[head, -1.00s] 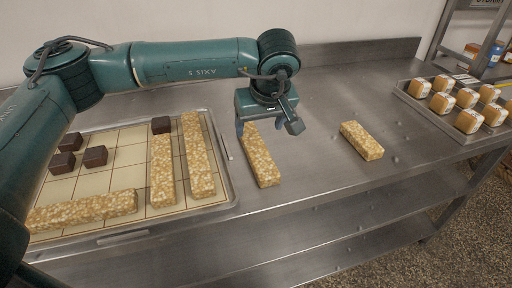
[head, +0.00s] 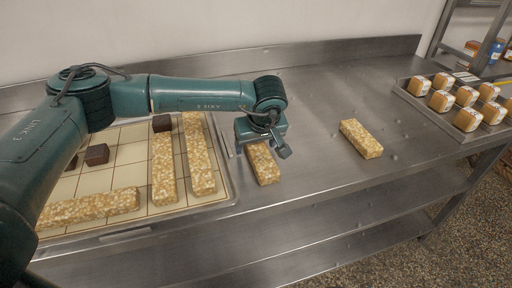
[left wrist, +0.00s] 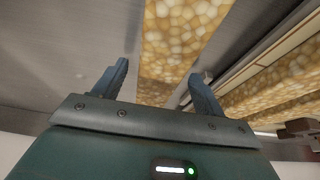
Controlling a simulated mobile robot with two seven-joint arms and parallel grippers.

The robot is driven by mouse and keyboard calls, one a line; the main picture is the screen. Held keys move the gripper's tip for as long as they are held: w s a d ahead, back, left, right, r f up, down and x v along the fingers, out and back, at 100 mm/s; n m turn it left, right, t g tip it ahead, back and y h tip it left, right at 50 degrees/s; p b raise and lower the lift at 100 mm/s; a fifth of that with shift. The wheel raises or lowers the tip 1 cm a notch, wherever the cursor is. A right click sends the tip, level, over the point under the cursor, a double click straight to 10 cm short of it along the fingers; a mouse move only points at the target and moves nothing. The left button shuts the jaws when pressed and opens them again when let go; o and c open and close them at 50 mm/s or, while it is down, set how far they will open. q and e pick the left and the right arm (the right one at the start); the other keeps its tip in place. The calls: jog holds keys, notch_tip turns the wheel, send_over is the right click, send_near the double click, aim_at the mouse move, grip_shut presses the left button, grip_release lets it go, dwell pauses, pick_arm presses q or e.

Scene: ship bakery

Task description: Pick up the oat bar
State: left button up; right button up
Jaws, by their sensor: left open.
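An oat bar (head: 264,167) lies on the steel counter just right of the tray. My left gripper (head: 262,147) is over the far end of this bar, pointing down. In the left wrist view the open fingers (left wrist: 155,88) stand on either side of the bar (left wrist: 178,45), with nothing held. Another oat bar (head: 361,139) lies alone on the counter to the right. More oat bars lie on the tray: two side by side (head: 164,170) (head: 199,165) and one across the front (head: 90,208). My right gripper is not in view.
The gridded tray (head: 130,226) also holds dark brown blocks (head: 97,154). A second tray (head: 437,118) with several wrapped pieces (head: 467,120) stands at the right end. The counter (head: 310,135) between the two loose bars is clear. A wall rises behind.

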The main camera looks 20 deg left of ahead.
pick_arm(q)
jog(key=c, duration=1.2)
jog(key=shift+r, duration=0.15)
